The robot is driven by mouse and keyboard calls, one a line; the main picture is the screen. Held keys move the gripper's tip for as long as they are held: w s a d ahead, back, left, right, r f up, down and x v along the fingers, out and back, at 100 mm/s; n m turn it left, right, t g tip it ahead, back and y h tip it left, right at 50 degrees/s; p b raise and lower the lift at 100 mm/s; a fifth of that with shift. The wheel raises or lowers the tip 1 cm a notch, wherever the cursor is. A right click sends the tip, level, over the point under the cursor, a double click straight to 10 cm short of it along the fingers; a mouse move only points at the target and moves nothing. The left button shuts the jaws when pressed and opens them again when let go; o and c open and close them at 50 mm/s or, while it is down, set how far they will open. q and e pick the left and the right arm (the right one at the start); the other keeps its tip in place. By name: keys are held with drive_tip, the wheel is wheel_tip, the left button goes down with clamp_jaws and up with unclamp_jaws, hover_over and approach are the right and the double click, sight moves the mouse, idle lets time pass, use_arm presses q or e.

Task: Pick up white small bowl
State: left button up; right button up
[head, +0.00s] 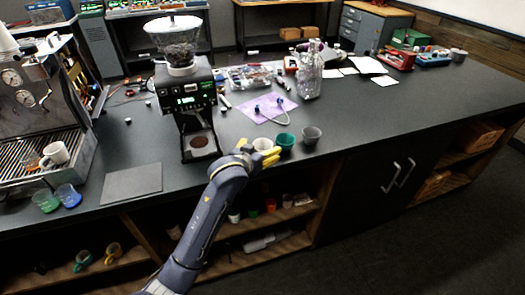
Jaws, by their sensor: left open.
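The white small bowl (263,144) stands near the front edge of the dark counter, left of a teal bowl (285,141) and a grey bowl (311,134). My left gripper (269,155), with yellow fingers, is open at the near side of the white bowl. The fingers cover the bowl's lower front. I cannot tell whether they touch it. My right gripper is not in view.
A coffee grinder (186,100) stands behind and left of the gripper. A purple cloth (266,108) with a cable lies behind the bowls, and clear bottles (310,75) stand farther back. A grey mat (132,183) lies at left. The counter to the right is clear.

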use_arm(q)
drive_tip(key=shift+x, duration=0.85)
drive_tip(key=shift+c, duration=0.2)
drive_tip(key=c, duration=1.3)
